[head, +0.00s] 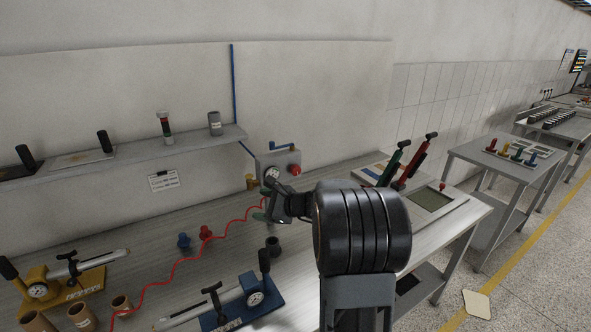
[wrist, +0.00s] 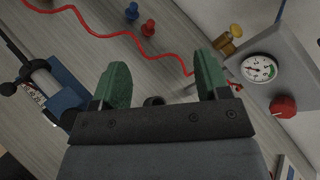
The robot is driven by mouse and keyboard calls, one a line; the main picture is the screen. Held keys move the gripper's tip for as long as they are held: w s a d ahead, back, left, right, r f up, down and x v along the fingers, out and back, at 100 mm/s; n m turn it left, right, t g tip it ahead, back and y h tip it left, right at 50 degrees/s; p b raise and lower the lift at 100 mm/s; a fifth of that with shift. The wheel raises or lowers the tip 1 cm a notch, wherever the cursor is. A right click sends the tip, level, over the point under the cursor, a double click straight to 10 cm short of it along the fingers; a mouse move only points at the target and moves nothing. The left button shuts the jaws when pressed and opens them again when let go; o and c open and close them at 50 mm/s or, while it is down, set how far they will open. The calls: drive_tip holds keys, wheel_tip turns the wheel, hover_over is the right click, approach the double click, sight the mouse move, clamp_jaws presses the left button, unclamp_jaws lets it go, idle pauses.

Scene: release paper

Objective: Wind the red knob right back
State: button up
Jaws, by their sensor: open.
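A red knob (head: 295,170) sits on the right part of a grey box (head: 283,162) with a round dial gauge (head: 271,173). In the wrist view the red knob (wrist: 283,106) shows at the right, below the white gauge (wrist: 259,68), on the box face (wrist: 285,60). My gripper (wrist: 162,80) is open, its two green fingers apart with nothing between them. The knob lies outside the right finger, apart from it. In the head view my gripper (head: 265,213) is below and left of the box, partly hidden by my arm.
A red cord (head: 185,260) winds over the bench. Blue (head: 184,241) and red (head: 205,232) pieces stand left of my gripper, and a dark cup (head: 273,246) just below it. A blue clamp (head: 240,300) lies in front. Green and red levers (head: 411,162) stand at the right.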

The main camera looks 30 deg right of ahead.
drive_tip(key=w+d+f+m+t+h, duration=0.1)
drive_tip(key=w+d+m+t+h, duration=0.25)
drive_tip(key=d+m, duration=0.55)
drive_tip(key=m+t+h+p, duration=0.1)
drive_tip(key=m+t+h, duration=0.1)
drive_tip(key=m+h, duration=0.25)
approach(297, 172)
drive_tip(key=w+p, duration=0.2)
drive_tip(key=w, duration=0.2)
drive_tip(key=w+p, duration=0.2)
drive_tip(key=w, duration=0.3)
drive_tip(key=shift+w+d, duration=0.2)
drive_tip(key=shift+w, duration=0.15)
drive_tip(key=shift+w+f+p, duration=0.1)
drive_tip(key=shift+w+p, duration=0.3)
drive_tip(key=shift+w, duration=0.35)
drive_tip(key=c, duration=0.9)
drive_tip(key=shift+f+b, duration=0.15)
drive_tip(key=shift+b, duration=0.4)
